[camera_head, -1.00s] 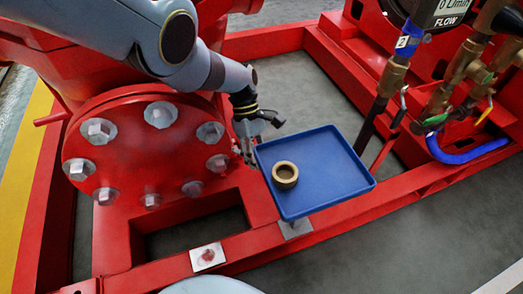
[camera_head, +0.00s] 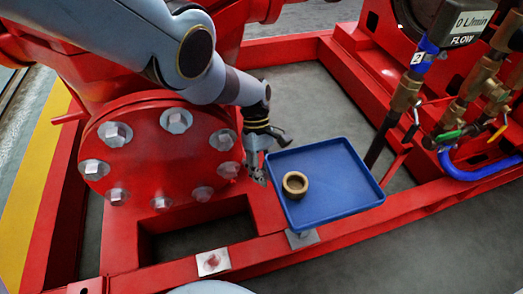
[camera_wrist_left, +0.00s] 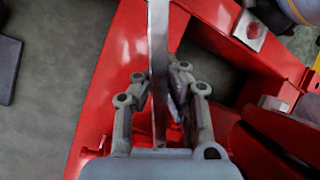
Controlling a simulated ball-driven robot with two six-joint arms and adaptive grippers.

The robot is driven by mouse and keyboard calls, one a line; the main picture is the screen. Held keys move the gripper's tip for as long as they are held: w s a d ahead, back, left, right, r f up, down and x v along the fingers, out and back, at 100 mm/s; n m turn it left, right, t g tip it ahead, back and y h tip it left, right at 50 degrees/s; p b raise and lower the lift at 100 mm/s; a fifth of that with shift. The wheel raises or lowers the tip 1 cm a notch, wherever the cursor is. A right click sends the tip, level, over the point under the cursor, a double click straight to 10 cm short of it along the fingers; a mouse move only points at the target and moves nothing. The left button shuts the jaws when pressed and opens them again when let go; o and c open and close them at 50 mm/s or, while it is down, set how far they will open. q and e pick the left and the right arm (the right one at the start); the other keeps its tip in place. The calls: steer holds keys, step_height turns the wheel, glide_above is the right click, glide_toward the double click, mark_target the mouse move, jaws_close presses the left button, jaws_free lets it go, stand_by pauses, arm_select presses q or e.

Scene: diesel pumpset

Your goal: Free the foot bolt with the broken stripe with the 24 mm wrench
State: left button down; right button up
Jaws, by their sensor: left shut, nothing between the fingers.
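My left gripper (camera_head: 257,174) is low beside the left edge of the blue tray, right of the round red flange. Its fingers also show in the left wrist view (camera_wrist_left: 162,95); they are shut with nothing gripped. A long grey metal bar (camera_wrist_left: 158,45) runs along the fingers there; I cannot tell what it is, nor pick out the 24 mm wrench. A foot bolt (camera_head: 212,261) sits on a pale square plate on the red frame. A bolt plate (camera_wrist_left: 250,30) shows in the wrist view. No broken stripe can be made out. My right gripper is out of view.
The blue tray (camera_head: 340,190) holds a brass-coloured ring (camera_head: 295,184). A pale plate (camera_head: 302,239) shows below the tray. The red flange (camera_head: 150,155) carries several large bolts. Pipes and valves (camera_head: 470,95) stand at the right. Grey floor (camera_head: 420,255) lies in front.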

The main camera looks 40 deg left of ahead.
arm_select(q)
steer(key=shift+f+b, duration=0.4)
steer(key=shift+f, duration=0.15)
steer(key=shift+r+p, duration=0.6)
steer(key=shift+r, duration=0.1)
steer(key=shift+r+p, duration=1.6)
steer(key=shift+r, duration=0.5)
steer(key=shift+f, duration=0.1)
